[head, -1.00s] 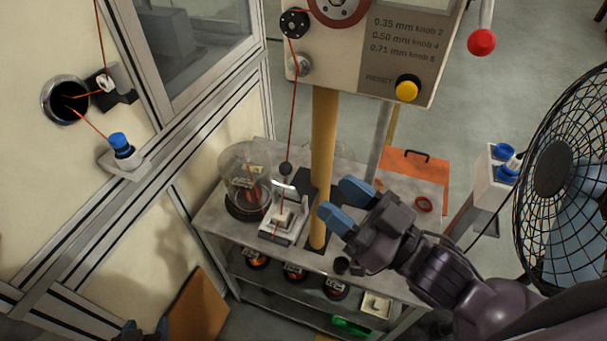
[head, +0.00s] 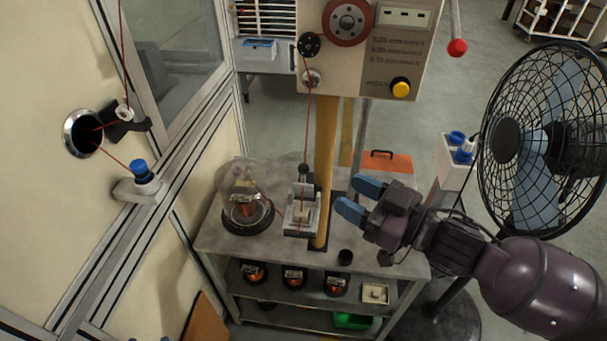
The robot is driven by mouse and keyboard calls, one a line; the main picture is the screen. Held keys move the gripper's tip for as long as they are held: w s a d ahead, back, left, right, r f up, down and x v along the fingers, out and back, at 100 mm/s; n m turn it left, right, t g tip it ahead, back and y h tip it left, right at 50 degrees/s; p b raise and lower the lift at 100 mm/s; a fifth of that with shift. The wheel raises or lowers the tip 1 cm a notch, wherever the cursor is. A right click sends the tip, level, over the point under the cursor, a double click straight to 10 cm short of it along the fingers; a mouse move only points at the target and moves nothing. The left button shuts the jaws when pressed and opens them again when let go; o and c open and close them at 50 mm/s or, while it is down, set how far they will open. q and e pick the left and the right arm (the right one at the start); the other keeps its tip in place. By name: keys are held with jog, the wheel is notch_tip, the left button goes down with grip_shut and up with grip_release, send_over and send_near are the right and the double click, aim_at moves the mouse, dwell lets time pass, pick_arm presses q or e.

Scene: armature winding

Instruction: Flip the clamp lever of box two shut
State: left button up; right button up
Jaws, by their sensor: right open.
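A small light-grey clamp fixture (head: 300,219) stands on the cart top in the head view, with a red wire running down into it from above. A dark round knob shows at its upper end. I cannot tell which part is the clamp lever, or whether this fixture is box two. My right gripper (head: 358,199) is open and empty, its blue fingers pointing left. It is just right of the yellow post, apart from the fixture. Only specks of what looks like my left gripper (head: 150,339) show at the bottom edge.
A glass dome (head: 243,190) stands left of the fixture. The yellow post (head: 323,170) rises between the fixture and my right gripper. Spools sit on the shelf below. A caged fan (head: 550,140) stands at right.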

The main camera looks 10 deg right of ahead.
aim_at(304, 168)
jog(key=shift+m, duration=0.5)
jog(key=p+x, duration=0.1)
jog(key=x, duration=0.9)
jog(key=shift+w+f+p, duration=0.2)
jog(key=shift+w+p, duration=0.2)
jog(key=shift+w, duration=0.05)
grip_shut()
